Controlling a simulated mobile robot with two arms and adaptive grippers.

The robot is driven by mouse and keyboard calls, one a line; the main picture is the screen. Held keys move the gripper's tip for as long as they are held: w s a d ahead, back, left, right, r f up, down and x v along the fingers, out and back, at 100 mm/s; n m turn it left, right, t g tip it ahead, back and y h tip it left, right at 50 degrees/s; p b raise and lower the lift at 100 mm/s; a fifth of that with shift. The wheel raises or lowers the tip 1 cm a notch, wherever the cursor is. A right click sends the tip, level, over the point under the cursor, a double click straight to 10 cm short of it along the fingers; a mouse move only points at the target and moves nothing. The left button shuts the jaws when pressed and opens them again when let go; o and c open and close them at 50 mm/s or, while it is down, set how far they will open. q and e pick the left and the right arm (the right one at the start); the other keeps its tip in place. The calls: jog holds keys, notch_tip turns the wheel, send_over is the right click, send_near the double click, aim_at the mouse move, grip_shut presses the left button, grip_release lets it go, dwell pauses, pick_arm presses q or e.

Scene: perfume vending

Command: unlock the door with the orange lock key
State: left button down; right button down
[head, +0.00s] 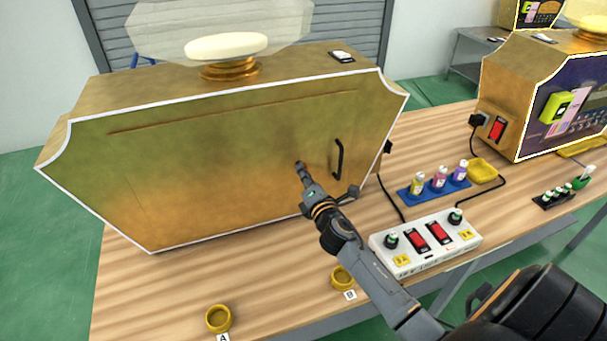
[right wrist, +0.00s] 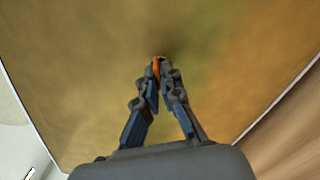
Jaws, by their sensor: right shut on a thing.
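The gold machine's front door (head: 200,165) fills the left of the head view, with a black handle (head: 339,158) on its right side. My right gripper (head: 300,168) is in front of the door, just left of the handle. In the right wrist view its fingers are shut on the orange key (right wrist: 156,67), with the gold door (right wrist: 90,70) right behind. The lock itself is hidden behind the fingertips, and I cannot tell whether the key is inside it. My left gripper is not in view.
A white power strip (head: 425,243) with red switches lies right of my right arm. A blue rack (head: 434,190) of small bottles stands behind it. Yellow rings (head: 218,318) and (head: 342,277) sit at the table's front. A second machine (head: 545,95) stands at the right.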

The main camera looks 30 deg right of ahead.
jog(key=m, duration=0.5)
jog(key=shift+m, duration=0.7)
jog(key=c, duration=1.5)
grip_release()
jog(key=v, duration=1.2)
jog(key=shift+r, duration=0.1)
